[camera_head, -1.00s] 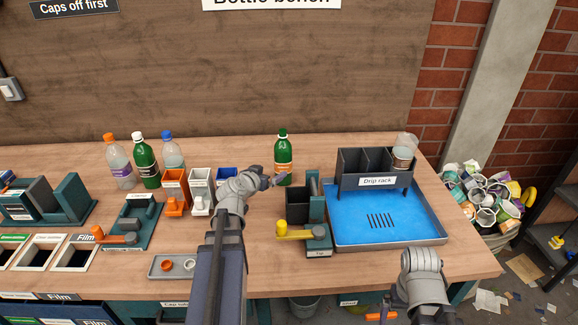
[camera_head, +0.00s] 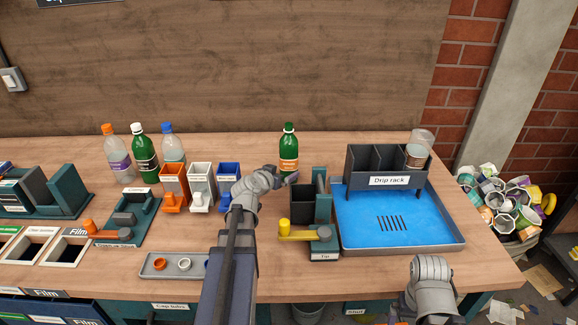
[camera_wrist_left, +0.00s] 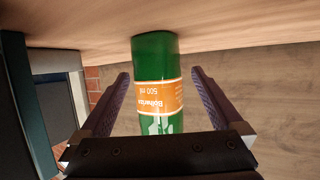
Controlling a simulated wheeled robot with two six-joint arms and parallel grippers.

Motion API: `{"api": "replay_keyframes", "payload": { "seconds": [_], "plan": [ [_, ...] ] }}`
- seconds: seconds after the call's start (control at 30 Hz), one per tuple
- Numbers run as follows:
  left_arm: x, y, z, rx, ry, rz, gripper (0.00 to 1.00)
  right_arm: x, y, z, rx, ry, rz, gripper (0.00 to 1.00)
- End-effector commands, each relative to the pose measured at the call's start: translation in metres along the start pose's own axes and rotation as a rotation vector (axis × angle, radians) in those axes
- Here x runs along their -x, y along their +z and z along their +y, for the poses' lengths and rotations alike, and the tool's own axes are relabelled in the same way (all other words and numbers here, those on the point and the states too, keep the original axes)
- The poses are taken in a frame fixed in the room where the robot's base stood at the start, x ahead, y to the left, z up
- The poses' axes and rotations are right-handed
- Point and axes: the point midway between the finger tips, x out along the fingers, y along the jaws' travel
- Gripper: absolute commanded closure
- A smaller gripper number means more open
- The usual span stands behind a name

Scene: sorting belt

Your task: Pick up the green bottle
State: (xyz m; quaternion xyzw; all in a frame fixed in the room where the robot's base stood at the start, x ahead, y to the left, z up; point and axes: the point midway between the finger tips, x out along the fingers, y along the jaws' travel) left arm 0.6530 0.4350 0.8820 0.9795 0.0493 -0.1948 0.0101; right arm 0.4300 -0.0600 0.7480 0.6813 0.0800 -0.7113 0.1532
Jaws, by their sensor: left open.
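The green bottle (camera_head: 289,150) with a green cap and orange label stands upright at the back middle of the bench. My left gripper (camera_head: 288,179) is low at its near side, open. In the left wrist view the bottle (camera_wrist_left: 155,62) lies between the two spread fingers (camera_wrist_left: 160,80), with a gap visible on each side. A second green bottle (camera_head: 145,160), with a white cap, stands at the left. My right arm shows at the bottom right, its fingers out of frame.
Clear bottles (camera_head: 117,160) flank the white-capped one. Orange, white and blue bins (camera_head: 201,185) stand left of my left gripper. A dark tip station (camera_head: 323,235) is close on its right, then a blue tray (camera_head: 400,238) with a drip rack (camera_head: 388,181).

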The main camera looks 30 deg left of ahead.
Motion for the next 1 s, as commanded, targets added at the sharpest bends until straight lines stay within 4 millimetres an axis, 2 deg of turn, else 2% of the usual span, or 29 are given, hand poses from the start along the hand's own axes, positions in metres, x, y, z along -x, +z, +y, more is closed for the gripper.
{"api": "replay_keyframes", "payload": {
  "seconds": [0.23,0.53,0.77,0.87,1.0],
  "plan": [
    [-0.010,0.002,0.001,-0.001,0.000,0.000,0.00,-0.006,0.000,-0.001,0.000,0.000,0.000,0.00],
    [-0.052,0.005,0.003,-0.001,0.000,-0.001,0.00,-0.024,-0.001,-0.002,0.000,0.000,0.000,0.00],
    [-0.053,0.004,0.004,-0.001,0.000,0.000,0.00,-0.024,-0.001,-0.002,0.000,0.000,0.000,0.00],
    [-0.053,0.004,0.004,-0.001,0.000,0.000,0.08,-0.024,-0.001,-0.002,0.000,0.000,0.000,0.00],
    [-0.053,0.004,0.004,-0.001,0.000,0.000,0.24,-0.024,-0.001,-0.002,0.000,0.000,0.000,0.00]
  ]
}}
